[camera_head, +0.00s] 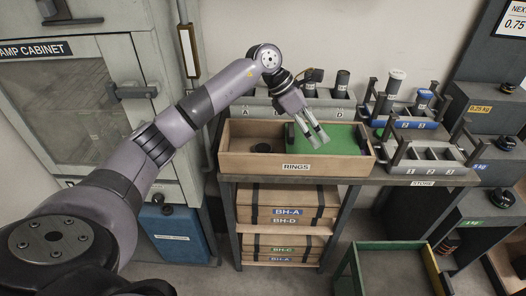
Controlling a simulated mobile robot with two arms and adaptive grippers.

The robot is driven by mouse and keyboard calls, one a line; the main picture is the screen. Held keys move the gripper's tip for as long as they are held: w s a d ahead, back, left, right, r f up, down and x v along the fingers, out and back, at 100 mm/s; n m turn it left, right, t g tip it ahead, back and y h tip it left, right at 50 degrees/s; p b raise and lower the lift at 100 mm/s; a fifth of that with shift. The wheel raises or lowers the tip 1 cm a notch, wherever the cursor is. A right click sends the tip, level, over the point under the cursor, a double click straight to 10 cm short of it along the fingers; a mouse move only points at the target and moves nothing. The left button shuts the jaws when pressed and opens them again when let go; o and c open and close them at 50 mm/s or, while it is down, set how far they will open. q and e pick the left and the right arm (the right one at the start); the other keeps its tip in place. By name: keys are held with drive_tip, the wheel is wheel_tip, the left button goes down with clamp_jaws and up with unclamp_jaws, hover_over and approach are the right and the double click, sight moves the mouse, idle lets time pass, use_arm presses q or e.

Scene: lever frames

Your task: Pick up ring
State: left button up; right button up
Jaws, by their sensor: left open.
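A wooden tray labelled RINGS (236,165) stands on the bench. A green surface (342,143) fills the right part of the tray. My left gripper (318,138) comes in from above, open and empty, its fingers pointing down over the green surface, to the right of the dark ring. I cannot tell how high the fingertips are above the green surface. My right gripper is not in view.
Holders with upright dark cylinders (342,84) stand behind the tray. Grey racks with handles (432,154) stand to its right. Wooden boxes (288,196) fill the shelf below. A grey lamp cabinet (150,60) stands at the left, with a blue box (175,232) below.

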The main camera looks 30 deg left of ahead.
use_arm(q)
drive_tip(key=s+a+r+g+y, duration=0.1)
drive_tip(key=s+a+r+y, duration=0.15)
drive_tip(key=a, duration=0.55)
drive_tip(key=s+a+r+g+y, duration=0.1)
drive_tip(key=a+r+y, duration=0.15)
drive_tip(key=a, duration=0.55)
drive_tip(key=p, duration=0.1)
hover_over(263, 148)
drive_tip(key=s, duration=0.1)
drive_tip(key=shift+n+y, duration=0.4)
wheel_tip(263, 148, down, 13)
drive_tip(key=shift+s+r, duration=0.1)
drive_tip(key=shift+r, duration=0.1)
drive_tip(key=shift+w+f+p, duration=0.15)
drive_tip(key=shift+f+p, duration=0.15)
drive_tip(key=shift+f, duration=0.6)
drive_tip(key=shift+w+f+p, duration=0.2)
drive_tip(key=shift+f+p, duration=0.05)
drive_tip(key=shift+f, duration=0.65)
drive_tip(key=shift+w+f+p, duration=0.15)
drive_tip(key=shift+f+p, duration=0.15)
drive_tip(key=shift+f, duration=0.6)
drive_tip(key=shift+a, duration=0.1)
drive_tip(key=c, duration=1.4)
